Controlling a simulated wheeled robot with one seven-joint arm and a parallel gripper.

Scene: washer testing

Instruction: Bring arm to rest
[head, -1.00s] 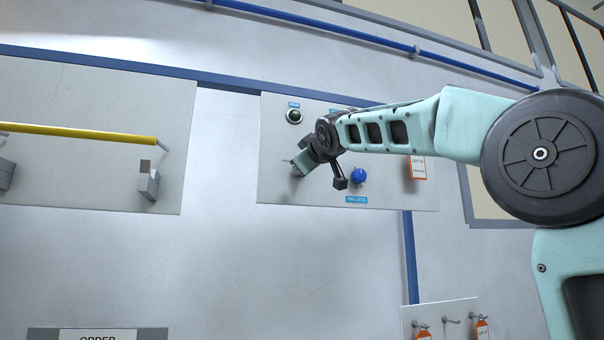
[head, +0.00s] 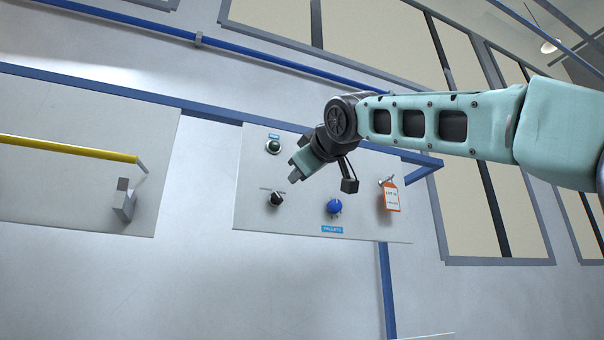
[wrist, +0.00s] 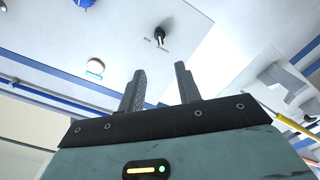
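My gripper (head: 293,176) shows in the head view in front of the wall panel (head: 255,228), its tip between the green button (head: 273,146) and the black knob (head: 276,199). In the wrist view my gripper (wrist: 160,86) has its two fingers apart with nothing between them. The black knob also shows in the wrist view (wrist: 159,36), beyond the fingertips and apart from them.
The panel also carries a blue knob (head: 334,207) above a "PALLETS" label and an orange tag (head: 391,197) on a hook. At left, a second panel (head: 60,190) has a yellow bar (head: 70,149) and a grey bracket (head: 124,202).

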